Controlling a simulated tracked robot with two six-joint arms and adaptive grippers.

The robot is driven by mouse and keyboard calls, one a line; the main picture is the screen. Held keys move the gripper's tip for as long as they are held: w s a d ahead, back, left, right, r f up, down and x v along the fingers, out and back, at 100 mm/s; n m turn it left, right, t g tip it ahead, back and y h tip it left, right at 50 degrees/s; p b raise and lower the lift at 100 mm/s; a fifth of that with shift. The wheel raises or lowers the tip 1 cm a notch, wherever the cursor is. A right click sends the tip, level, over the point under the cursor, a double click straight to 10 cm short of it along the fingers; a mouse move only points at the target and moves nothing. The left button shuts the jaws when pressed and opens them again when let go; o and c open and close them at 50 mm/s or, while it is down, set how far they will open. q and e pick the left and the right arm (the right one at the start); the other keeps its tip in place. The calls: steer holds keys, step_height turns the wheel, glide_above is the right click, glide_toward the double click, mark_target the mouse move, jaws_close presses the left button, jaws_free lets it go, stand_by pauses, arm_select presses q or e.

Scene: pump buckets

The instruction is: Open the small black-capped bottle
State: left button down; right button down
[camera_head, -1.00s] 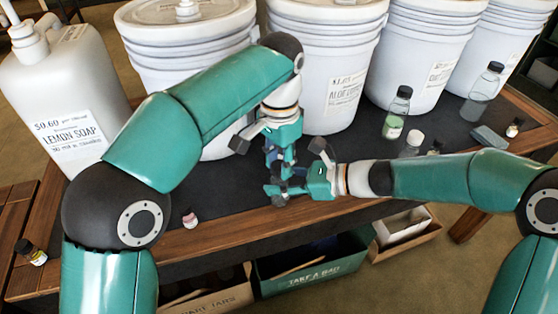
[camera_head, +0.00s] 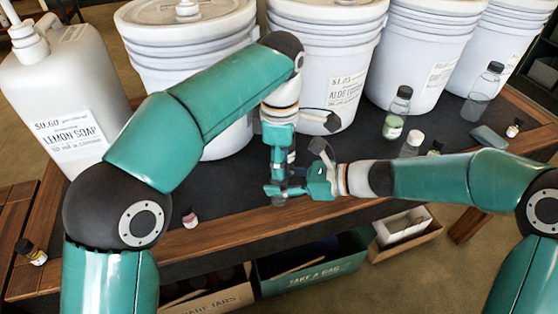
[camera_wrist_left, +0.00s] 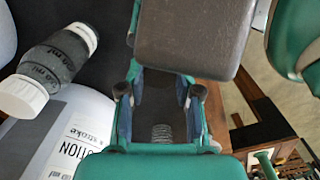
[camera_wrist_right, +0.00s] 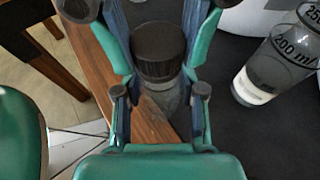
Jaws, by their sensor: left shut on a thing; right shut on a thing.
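The small bottle's ribbed black cap (camera_wrist_right: 158,50) shows in the right wrist view, above its clear grey body (camera_wrist_right: 165,102). My left gripper (camera_head: 283,172) points down from above, its fingers shut on either side of the cap. My right gripper (camera_head: 280,190) reaches in from the right, its fingertips shut around the body just below. In the head view the two grippers hide most of the bottle. In the left wrist view a small grey ribbed piece (camera_wrist_left: 162,132) shows between the left fingers. I cannot tell whether the cap has parted from the neck.
Large white buckets (camera_head: 325,90) and a lemon soap jug (camera_head: 65,95) stand behind. Bottles stand at right, including a tall dark-capped one (camera_head: 397,112) and a white-capped one (camera_head: 412,143). A tiny bottle (camera_head: 190,219) stands near the table's wooden front edge (camera_head: 240,222). Boxes sit below.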

arm_select(q)
steer(key=shift+n, duration=0.5)
steer(key=shift+r, duration=0.2)
steer(key=shift+r, duration=0.95)
steer(key=shift+r, duration=2)
arm_select(e)
steer(key=c, duration=0.6)
jaws_free()
